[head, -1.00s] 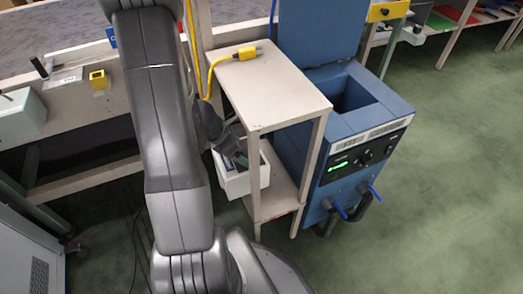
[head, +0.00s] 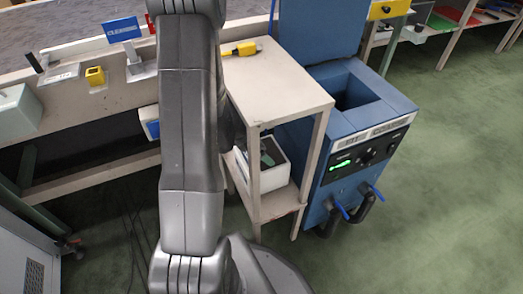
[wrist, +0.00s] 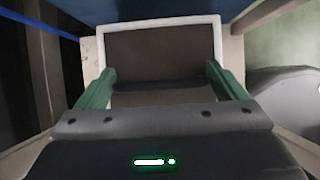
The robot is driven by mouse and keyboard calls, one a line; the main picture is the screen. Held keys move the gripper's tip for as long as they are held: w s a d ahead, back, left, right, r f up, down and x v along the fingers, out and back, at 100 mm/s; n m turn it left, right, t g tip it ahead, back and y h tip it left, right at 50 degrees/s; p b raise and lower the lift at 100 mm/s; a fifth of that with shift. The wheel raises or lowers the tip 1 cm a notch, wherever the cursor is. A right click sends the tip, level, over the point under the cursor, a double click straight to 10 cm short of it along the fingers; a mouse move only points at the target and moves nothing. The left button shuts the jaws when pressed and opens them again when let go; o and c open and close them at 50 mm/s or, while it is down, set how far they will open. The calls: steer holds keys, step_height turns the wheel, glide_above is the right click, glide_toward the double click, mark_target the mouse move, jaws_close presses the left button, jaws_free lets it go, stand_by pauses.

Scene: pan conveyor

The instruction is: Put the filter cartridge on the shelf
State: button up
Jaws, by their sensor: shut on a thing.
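The filter cartridge appears as a white-walled, open box with a dark inside. In the head view the cartridge (head: 277,178) is between the legs of the beige shelf (head: 275,82), just over its lower board. I cannot tell whether it touches that board. In the wrist view the white rim of the cartridge (wrist: 160,20) faces me between two shelf legs. My gripper (wrist: 159,70) has its green fingers shut on the cartridge, one at each side. In the head view my arm and a shelf leg hide most of the gripper, and a green finger shows.
A yellow plug (head: 240,48) lies on the shelf's top. A blue machine (head: 360,120) with front handles stands close on the right. A workbench (head: 85,115) with a blue sign (head: 122,29) runs along the left. The green floor at right is clear.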

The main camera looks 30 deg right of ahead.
steer(key=shift+r, duration=0.15)
steer(key=o, duration=1.7)
steer(key=shift+o, duration=0.2)
steer(key=p+v, duration=0.3)
steer(key=v, duration=0.2)
steer(key=shift+a+r, duration=0.2)
steer(key=shift+a, duration=0.2)
steer(key=w+a, duration=0.1)
steer(key=a, duration=1)
steer(key=shift+f+p, duration=0.2)
steer(key=shift+p, duration=0.1)
steer(key=shift+w, duration=0.1)
